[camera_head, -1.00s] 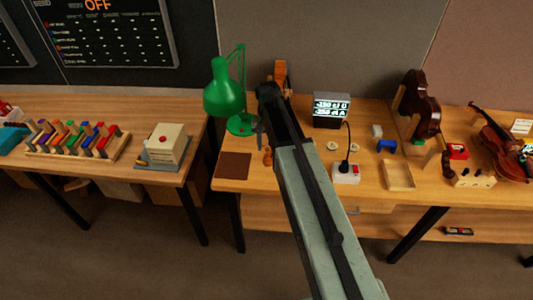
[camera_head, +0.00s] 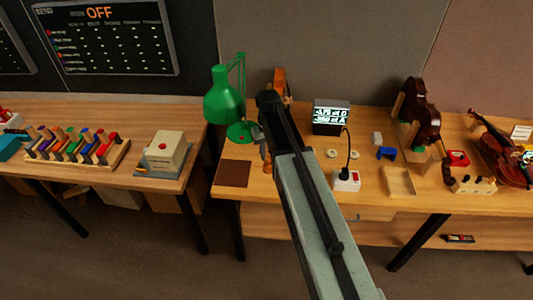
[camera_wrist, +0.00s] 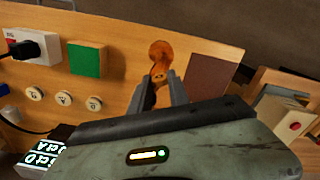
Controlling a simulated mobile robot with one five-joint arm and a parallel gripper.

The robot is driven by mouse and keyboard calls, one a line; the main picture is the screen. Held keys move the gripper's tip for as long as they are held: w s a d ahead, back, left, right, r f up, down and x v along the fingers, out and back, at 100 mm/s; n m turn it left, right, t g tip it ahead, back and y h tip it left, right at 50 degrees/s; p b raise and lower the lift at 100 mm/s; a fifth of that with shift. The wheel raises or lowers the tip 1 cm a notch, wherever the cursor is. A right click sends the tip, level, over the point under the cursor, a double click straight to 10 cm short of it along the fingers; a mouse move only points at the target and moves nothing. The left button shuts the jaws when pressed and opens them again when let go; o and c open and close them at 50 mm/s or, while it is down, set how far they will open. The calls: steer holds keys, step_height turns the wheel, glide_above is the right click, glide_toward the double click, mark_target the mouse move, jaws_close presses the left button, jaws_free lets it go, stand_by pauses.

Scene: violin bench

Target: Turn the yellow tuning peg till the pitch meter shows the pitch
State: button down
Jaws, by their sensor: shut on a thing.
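My gripper (camera_wrist: 160,82) points at the scroll end (camera_wrist: 161,50) of an orange-brown violin neck in the wrist view. Its fingers are close together, shut on a small yellowish piece, which looks like the yellow tuning peg (camera_wrist: 159,74), mostly hidden between the fingertips.
A green lamp (camera_head: 226,95) stands close left of my arm. A brown mat (camera_head: 233,174) lies at the bench's front left. Right of the arm are a white switch box (camera_head: 346,180), a shallow wooden tray (camera_head: 400,181) and a dark violin (camera_head: 420,115).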

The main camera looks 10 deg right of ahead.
stand_by(0.3)
steer(key=c, duration=1.2)
jaws_free()
steer(key=shift+c, duration=0.2)
steer(key=shift+r, duration=0.1)
step_height(320, 180, up, 8)
steer(key=p, duration=0.8)
steer(key=shift+f, duration=0.2)
